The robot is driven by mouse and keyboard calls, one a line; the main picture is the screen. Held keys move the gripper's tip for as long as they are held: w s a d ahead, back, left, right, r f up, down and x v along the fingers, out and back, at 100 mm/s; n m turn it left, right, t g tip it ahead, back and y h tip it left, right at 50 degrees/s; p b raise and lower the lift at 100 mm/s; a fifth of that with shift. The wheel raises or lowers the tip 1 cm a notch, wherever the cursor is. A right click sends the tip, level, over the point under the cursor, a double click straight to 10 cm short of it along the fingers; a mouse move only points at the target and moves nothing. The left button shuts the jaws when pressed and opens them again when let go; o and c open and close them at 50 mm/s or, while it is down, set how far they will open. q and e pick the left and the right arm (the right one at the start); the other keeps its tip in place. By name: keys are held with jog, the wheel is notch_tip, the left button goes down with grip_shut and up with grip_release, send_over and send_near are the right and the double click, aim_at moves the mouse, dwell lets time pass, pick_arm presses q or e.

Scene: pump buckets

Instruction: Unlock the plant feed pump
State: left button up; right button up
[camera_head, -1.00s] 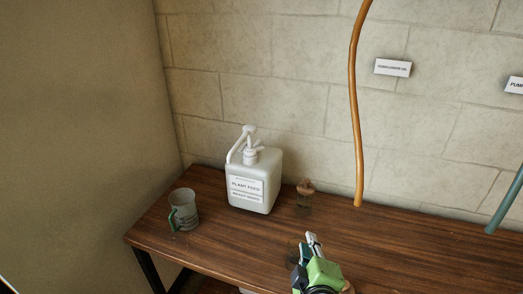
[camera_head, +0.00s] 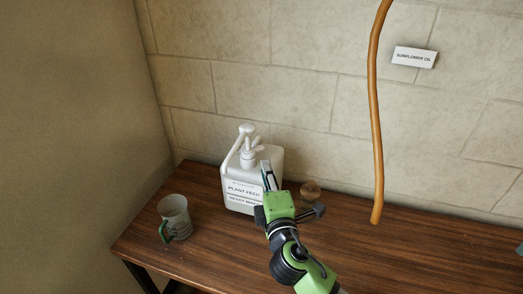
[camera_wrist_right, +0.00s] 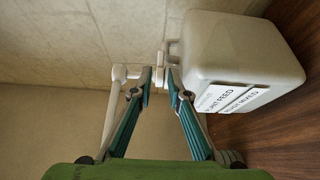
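The plant feed jug (camera_head: 268,157) is a white, squarish container with a label and a white pump (camera_head: 247,130) on top. It stands upright on the table near the wall. My right gripper (camera_head: 267,169) is in front of the jug's upper right side in the head view. In the right wrist view the jug (camera_wrist_right: 240,45) lies sideways at the right. There the fingers of my right gripper (camera_wrist_right: 160,76) are apart, with the pump's neck area at the gap between the tips. I cannot tell whether they touch it. My left gripper is out of view.
A grey mug with a green handle (camera_head: 175,214) stands left of the jug. A small corked bottle (camera_head: 311,188) is right of it, partly hidden by my gripper. An orange hose (camera_head: 376,120) hangs at the right.

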aim_at(261, 150)
jog(key=w, duration=0.4)
jog(key=shift+w+a, duration=0.15)
jog(key=shift+a, duration=0.2)
jog(key=w, duration=0.3)
jog(key=shift+a+p, duration=0.25)
jog(key=shift+p, duration=0.15)
jog(key=shift+w+a+f, duration=0.1)
jog(key=shift+w, duration=0.4)
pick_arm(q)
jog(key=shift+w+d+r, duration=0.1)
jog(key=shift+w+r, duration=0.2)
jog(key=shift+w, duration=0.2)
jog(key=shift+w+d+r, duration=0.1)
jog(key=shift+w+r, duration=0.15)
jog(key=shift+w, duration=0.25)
pick_arm(e)
grip_shut()
